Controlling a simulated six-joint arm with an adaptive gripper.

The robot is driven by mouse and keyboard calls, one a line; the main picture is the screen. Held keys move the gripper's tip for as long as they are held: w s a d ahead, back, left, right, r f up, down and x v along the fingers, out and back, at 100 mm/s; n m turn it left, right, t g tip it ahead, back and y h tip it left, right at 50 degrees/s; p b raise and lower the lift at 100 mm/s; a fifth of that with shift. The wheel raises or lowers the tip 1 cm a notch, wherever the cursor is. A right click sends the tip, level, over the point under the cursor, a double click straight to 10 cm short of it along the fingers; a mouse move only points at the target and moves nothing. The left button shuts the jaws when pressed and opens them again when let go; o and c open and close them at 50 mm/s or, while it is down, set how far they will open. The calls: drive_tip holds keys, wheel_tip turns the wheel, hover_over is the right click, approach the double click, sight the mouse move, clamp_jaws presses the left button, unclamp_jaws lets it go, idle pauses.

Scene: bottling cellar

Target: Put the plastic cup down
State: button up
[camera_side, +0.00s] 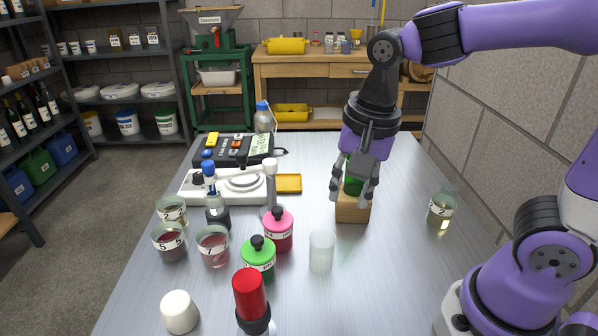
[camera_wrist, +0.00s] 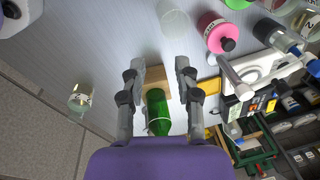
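The translucent plastic cup (camera_side: 321,252) stands upright on the metal table, in front of the wooden block and apart from my gripper. It also shows at the top of the wrist view (camera_wrist: 173,20). My gripper (camera_side: 354,195) points down over the wooden block (camera_side: 352,212). Its fingers are spread, with a clear gap between the tips in the wrist view (camera_wrist: 160,64). A green glass bottle (camera_wrist: 157,112) shows between the fingers at the block. I cannot tell whether a finger touches it. No cup is between the fingers.
Pink (camera_side: 278,231) and green (camera_side: 258,259) bottles stand left of the cup, with a red-topped bottle (camera_side: 250,290) nearer. Several numbered glasses stand farther left; another glass (camera_side: 441,210) stands at right. A white balance (camera_side: 225,185) is behind. Table right of the cup is clear.

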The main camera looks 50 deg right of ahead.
drive_tip(key=s+d+n+t, duration=0.1)
drive_tip(key=n, duration=0.3)
drive_tip(key=s+d+r+n+t, duration=0.1)
drive_tip(key=n, duration=0.3)
drive_tip(key=s+d+r+n+t, duration=0.1)
drive_tip(key=n+t, duration=0.1)
drive_tip(key=n, duration=0.2)
drive_tip(key=shift+s+d+r, duration=0.1)
drive_tip(key=shift+s+d, duration=0.1)
drive_tip(key=shift+d, duration=0.2)
idle(0.3)
